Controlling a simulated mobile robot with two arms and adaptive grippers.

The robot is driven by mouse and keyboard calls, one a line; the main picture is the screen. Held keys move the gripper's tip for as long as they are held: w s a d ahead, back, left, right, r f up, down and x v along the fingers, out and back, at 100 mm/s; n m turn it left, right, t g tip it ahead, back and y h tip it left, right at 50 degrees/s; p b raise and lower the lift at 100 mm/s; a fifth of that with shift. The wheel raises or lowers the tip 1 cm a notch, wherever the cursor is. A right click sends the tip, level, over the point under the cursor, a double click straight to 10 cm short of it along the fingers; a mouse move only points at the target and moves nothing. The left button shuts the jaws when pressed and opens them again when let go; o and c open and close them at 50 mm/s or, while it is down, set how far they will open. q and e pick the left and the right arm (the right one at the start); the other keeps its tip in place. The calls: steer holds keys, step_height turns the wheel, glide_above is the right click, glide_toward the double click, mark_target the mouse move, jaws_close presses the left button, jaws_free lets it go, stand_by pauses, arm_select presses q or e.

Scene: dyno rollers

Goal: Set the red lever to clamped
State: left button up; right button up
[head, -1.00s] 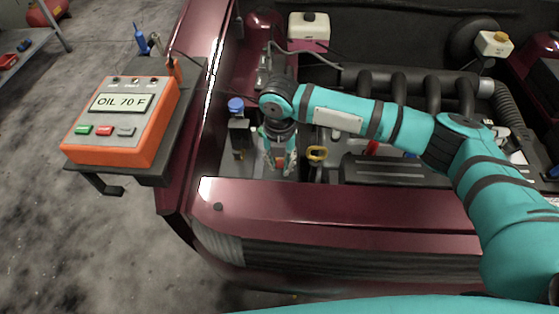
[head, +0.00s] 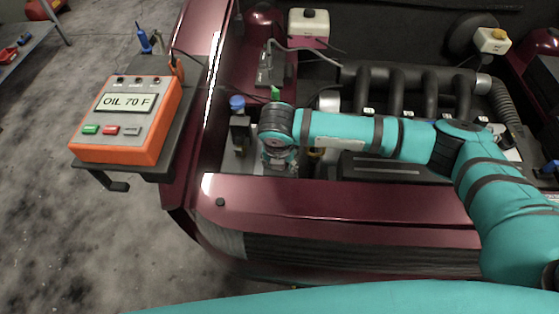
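The red lever cannot be made out now; my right wrist and forearm cover that part of the engine bay. My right gripper (head: 278,158) points down into the front left of the engine bay, just behind the car's front edge. It is seen from above and mostly hidden under its wrist, so its fingertips and anything between them do not show. My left gripper is not in view.
The maroon front panel (head: 350,205) lies close in front of my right gripper. A blue-capped part (head: 237,103) stands to its left. A small green piece (head: 275,93) shows behind the wrist. An orange tester (head: 125,120) reading "OIL 70 F" sits on a side shelf.

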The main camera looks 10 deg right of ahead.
steer(key=shift+r, duration=0.2)
steer(key=v, duration=1.1)
steer(key=shift+s+r, duration=0.15)
steer(key=shift+r, duration=0.15)
